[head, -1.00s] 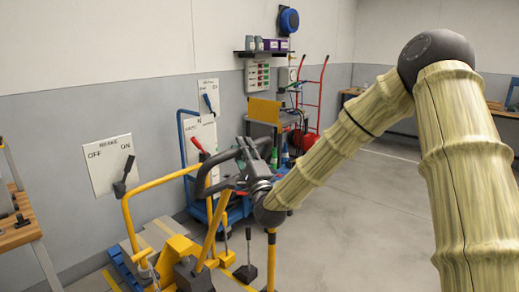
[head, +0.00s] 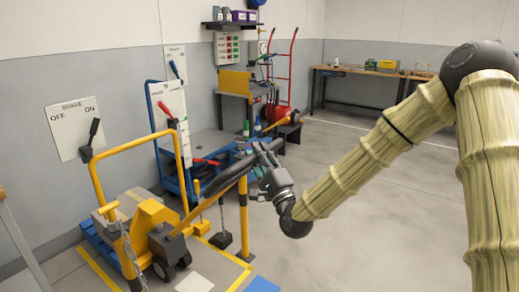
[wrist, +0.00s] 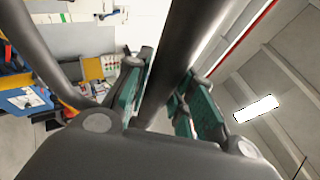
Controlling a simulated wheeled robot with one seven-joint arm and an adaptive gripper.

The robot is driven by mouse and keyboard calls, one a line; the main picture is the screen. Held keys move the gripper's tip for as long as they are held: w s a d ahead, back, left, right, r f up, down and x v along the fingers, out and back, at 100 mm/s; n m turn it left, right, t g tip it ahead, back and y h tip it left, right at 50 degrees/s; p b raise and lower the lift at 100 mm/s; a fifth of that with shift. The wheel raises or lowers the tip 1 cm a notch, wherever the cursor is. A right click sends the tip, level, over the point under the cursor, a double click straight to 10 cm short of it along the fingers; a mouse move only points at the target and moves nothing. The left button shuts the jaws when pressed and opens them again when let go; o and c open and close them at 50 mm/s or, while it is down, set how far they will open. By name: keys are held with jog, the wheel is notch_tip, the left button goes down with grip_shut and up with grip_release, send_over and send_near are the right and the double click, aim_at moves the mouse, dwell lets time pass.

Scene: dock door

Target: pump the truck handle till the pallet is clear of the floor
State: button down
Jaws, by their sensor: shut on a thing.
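The yellow pallet truck (head: 155,226) stands on the floor at the lower left of the head view. Its yellow handle shaft (head: 205,206) leans well over to the right and ends in a dark loop grip (head: 232,172). My gripper (head: 266,166) is at the right side of this grip. In the wrist view the dark bar (wrist: 182,55) runs between the green-padded fingers, and my gripper (wrist: 158,98) is shut on it. A blue pallet (head: 96,241) shows partly behind the truck. I cannot tell whether it is clear of the floor.
A yellow tube frame (head: 96,180) and a yellow post (head: 243,218) stand close to the truck. A chain (head: 130,250) hangs in front. A blue cart (head: 160,150) and a red hand truck (head: 285,75) stand behind. The floor to the right is open.

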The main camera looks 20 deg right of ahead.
jog(key=shift+s+d+f, duration=0.1)
jog(key=shift+s+f, duration=0.05)
jog(key=shift+f, duration=0.05)
jog(key=c, duration=1.2)
grip_release()
jog(key=v, duration=1.2)
jog(key=shift+d, duration=0.1)
